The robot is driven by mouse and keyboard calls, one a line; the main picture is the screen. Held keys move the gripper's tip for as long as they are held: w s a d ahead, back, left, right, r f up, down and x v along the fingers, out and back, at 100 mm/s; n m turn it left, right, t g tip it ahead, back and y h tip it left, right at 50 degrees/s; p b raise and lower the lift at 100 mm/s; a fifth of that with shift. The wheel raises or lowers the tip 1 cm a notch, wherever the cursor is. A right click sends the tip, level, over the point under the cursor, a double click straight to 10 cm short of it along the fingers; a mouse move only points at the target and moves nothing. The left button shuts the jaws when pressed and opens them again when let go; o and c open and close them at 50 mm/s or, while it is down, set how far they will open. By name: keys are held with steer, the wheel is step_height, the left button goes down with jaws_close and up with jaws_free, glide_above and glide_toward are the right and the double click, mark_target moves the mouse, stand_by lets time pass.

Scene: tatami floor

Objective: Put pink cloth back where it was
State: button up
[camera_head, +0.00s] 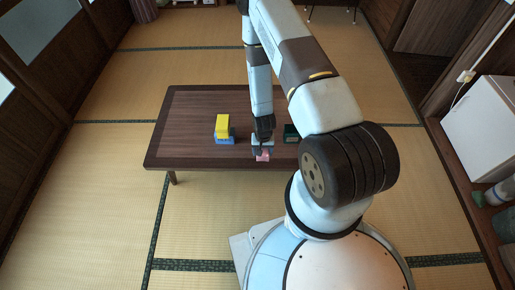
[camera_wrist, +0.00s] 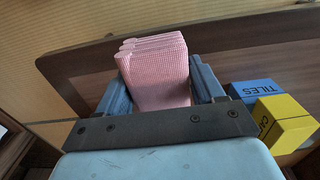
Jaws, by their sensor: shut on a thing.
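The pink cloth (camera_wrist: 158,77) is a folded, waffle-textured bundle seen in the wrist view between the two blue-grey fingers of my gripper (camera_wrist: 155,90). My gripper is shut on it. In the head view the pink cloth (camera_head: 263,155) shows just below my gripper (camera_head: 263,146), at the near part of the low dark wooden table (camera_head: 185,120). I cannot tell whether the cloth touches the tabletop.
A yellow box (camera_head: 222,122) sits on a blue box (camera_head: 225,139), marked TILES, left of my gripper. A dark green object (camera_head: 291,132) stands to the right, partly hidden by my arm. The table's left end is clear. A white cabinet (camera_head: 483,125) stands far right.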

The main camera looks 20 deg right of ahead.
steer(key=w, duration=0.1)
steer(key=w+f, duration=0.1)
steer(key=w, duration=0.1)
steer(key=w+f, duration=0.1)
steer(key=w, duration=0.1)
steer(key=shift+w+d+f, duration=0.2)
steer(key=shift+d, duration=0.05)
steer(key=w+f, duration=0.1)
steer(key=f, duration=0.1)
steer(key=w+f, duration=0.1)
steer(key=w, duration=0.1)
steer(key=w+f, duration=0.1)
steer(key=f, duration=0.1)
steer(key=shift+w+d+f, duration=0.15)
steer(key=shift+d+f, duration=0.1)
steer(key=shift+f, duration=0.1)
steer(key=shift+w+f, duration=0.1)
steer(key=shift+f, duration=1.45)
steer(key=o, duration=1.1)
